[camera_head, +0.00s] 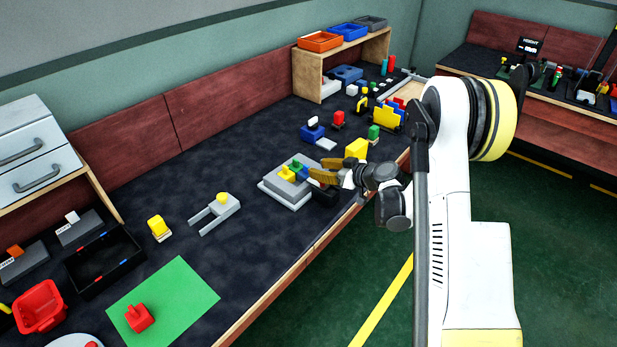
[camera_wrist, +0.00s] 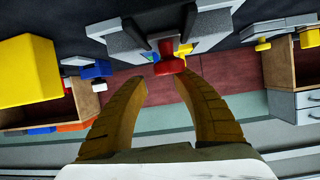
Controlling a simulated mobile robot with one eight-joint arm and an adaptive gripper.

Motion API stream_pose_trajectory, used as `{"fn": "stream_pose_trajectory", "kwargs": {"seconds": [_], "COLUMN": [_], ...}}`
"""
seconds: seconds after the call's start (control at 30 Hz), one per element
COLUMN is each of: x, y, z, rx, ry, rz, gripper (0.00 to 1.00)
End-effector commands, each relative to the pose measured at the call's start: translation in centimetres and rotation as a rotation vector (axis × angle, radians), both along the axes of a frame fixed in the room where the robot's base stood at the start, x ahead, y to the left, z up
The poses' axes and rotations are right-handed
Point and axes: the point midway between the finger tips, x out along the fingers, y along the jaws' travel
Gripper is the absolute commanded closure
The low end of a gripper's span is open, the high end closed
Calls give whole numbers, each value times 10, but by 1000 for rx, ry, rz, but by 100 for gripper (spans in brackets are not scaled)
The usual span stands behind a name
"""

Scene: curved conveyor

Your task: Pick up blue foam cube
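My gripper (camera_head: 319,170) is open, its two yellow-brown fingers apart, just right of a grey stepped block (camera_head: 287,191) on the dark bench. Yellow and green pieces (camera_head: 285,172) stand on that block, and a small blue piece (camera_head: 303,171) sits on its side nearest my fingers. I cannot tell whether this blue piece is the blue foam cube. In the wrist view nothing is between the fingers of my gripper (camera_wrist: 161,80). A red piece (camera_wrist: 169,59) shows just beyond the fingertips, with green and yellow bits beside it.
A yellow block (camera_head: 356,149) stands close behind my gripper. A blue part with a white top (camera_head: 312,131) and a red piece (camera_head: 338,119) stand farther back. A grey fork-shaped part (camera_head: 216,212) lies to the left. The bench between it and the back wall is clear.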

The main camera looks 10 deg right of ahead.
Motion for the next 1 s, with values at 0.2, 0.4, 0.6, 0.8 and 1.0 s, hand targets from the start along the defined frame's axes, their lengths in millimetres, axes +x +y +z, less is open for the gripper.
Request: {"fn": "stream_pose_trajectory", "kwargs": {"seconds": [0.2,0.4,0.6,0.8,1.0], "x": [20,40,59,59,59], "y": [13,27,39,39,38], "z": [-12,-23,-31,-29,-29], "rx": [-1,-1,-1,-1,-1], "ry": [1,1,1,1,1], "rz": [0,1,-1,-1,-1], "gripper": [66,66,66,67,100]}}
